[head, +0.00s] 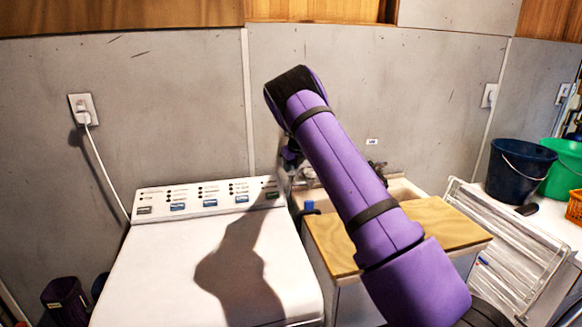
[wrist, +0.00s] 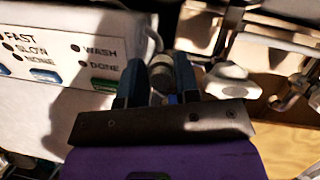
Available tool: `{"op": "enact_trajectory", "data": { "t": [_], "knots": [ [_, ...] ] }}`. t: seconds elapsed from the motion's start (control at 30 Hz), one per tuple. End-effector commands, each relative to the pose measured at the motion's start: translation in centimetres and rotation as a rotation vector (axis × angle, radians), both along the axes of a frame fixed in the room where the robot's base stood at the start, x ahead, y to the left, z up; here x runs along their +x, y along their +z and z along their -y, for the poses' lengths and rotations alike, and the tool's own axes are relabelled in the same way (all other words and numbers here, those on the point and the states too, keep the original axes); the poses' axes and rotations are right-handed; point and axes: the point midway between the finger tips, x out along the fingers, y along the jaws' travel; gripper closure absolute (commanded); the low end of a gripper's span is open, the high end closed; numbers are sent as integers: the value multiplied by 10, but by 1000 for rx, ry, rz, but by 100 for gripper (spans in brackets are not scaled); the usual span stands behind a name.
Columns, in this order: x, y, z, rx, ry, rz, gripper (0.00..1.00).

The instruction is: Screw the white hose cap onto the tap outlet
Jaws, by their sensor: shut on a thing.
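My gripper (wrist: 160,82) shows in the wrist view with its two dark blue fingers beside the washer panel. It is shut on a small ridged piece (wrist: 163,72), which I take to be the white hose cap; it looks grey in the shadow. A pale lobed knob (wrist: 232,82) is just right of the fingers. In the head view my gripper (head: 290,156) is mostly hidden behind my purple arm, close to the metal tap (head: 304,177) above the sink. I cannot tell whether the cap touches the tap outlet, which is not clearly visible.
The white washer (head: 165,265) stands left of the sink (head: 402,188). A wooden top (head: 440,222) lies right of it, and a small blue-topped item (head: 310,207) stands by the sink's left edge. A dark bucket (head: 518,170) and drying rack (head: 510,250) are at right. The wall is close behind.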

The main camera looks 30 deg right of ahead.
Motion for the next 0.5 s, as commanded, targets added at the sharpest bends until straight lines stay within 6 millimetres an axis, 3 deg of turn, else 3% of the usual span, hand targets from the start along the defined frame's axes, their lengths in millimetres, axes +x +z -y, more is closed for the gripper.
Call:
{"op": "enact_trajectory", "data": {
  "t": [0.07, 0.1, 0.2, 0.5],
  "knots": [
    [0, -1, -3, -1, -77, -3, 99],
    [0, -1, -1, 1, -94, -2, 66],
    [0, -1, -1, 2, -90, -2, 43],
    [0, 0, -1, 2, -88, -1, 41]
  ]
}}
